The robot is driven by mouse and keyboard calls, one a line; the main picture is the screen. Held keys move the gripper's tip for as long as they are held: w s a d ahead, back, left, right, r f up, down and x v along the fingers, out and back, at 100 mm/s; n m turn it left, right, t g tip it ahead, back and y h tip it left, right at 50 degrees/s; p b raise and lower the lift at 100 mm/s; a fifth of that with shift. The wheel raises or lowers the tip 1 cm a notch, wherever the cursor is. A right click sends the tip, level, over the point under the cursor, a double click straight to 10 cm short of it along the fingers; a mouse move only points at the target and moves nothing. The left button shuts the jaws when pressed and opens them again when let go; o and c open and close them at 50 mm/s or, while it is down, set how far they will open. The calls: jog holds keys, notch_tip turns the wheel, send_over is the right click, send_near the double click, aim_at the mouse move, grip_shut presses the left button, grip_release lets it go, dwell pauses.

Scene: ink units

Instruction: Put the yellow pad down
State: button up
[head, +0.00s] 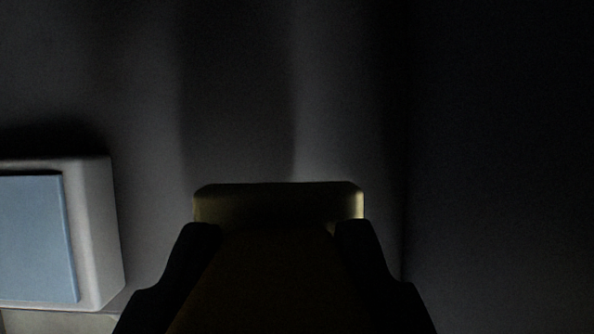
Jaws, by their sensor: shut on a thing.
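My gripper (278,235) is in the lower middle of the head view, its two dark fingers on either side of the yellow pad (278,203). It is shut on the pad. The pad's far edge is dimly lit and pale yellow; its nearer part is in deep shadow. I cannot tell how far the pad is from any surface below or behind it.
A white box-like unit (98,235) with a light blue pad or panel (36,240) on its face stands at the left. A pale ledge (60,322) shows below it. A dark grey surface (240,90) fills the background, and the right side is nearly black.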

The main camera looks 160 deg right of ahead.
aim_at(281, 243)
jog(key=shift+f, duration=2.4)
jog(key=shift+f, duration=0.1)
jog(key=o, duration=1)
jog(key=v, duration=1.2)
